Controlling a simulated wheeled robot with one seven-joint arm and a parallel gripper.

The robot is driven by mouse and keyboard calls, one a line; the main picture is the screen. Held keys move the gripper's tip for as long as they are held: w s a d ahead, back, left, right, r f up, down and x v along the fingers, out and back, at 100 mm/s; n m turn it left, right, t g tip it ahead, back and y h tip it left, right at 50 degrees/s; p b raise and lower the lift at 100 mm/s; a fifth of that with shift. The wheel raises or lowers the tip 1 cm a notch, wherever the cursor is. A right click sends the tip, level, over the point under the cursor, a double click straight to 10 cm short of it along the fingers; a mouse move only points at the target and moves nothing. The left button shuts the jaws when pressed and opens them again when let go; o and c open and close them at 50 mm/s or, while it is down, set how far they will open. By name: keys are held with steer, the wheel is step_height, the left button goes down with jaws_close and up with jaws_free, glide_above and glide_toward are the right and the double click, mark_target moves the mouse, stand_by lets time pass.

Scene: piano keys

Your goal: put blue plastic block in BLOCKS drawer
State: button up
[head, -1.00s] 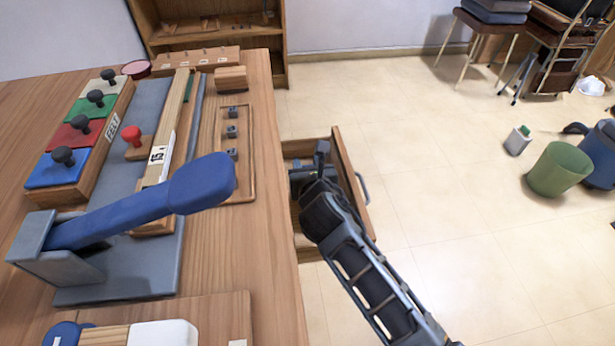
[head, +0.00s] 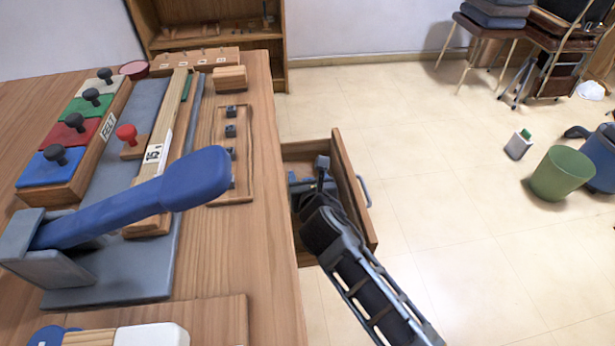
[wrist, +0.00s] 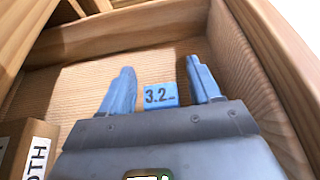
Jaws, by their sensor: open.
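The blue block (wrist: 160,95), marked "3.2", appears in the wrist view on the wooden floor of an open drawer (wrist: 130,37). My gripper (wrist: 163,88) is open, with one finger on each side of the block and a small gap on both sides. In the head view the drawer (head: 355,190) sticks out from the right side of the desk, and my gripper (head: 308,180) reaches down into it. The block cannot be made out there. No BLOCKS label is readable on the drawer.
A cardboard-coloured box (wrist: 22,150) with a label ending in "OTH" is left of my gripper in the wrist view. The desk (head: 225,240) carries a board with a large blue lever (head: 130,205). Open floor (head: 440,190) lies right of the drawer; a green bin (head: 562,173) stands farther right.

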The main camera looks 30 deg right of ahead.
steer(key=shift+r, duration=0.1)
steer(key=shift+s+a+r, duration=0.1)
steer(key=shift+s+r, duration=0.05)
steer(key=shift+s, duration=0.1)
steer(key=p+v, duration=0.3)
steer(key=v, duration=0.8)
steer(key=shift+s, duration=0.25)
steer(key=shift+r, duration=0.1)
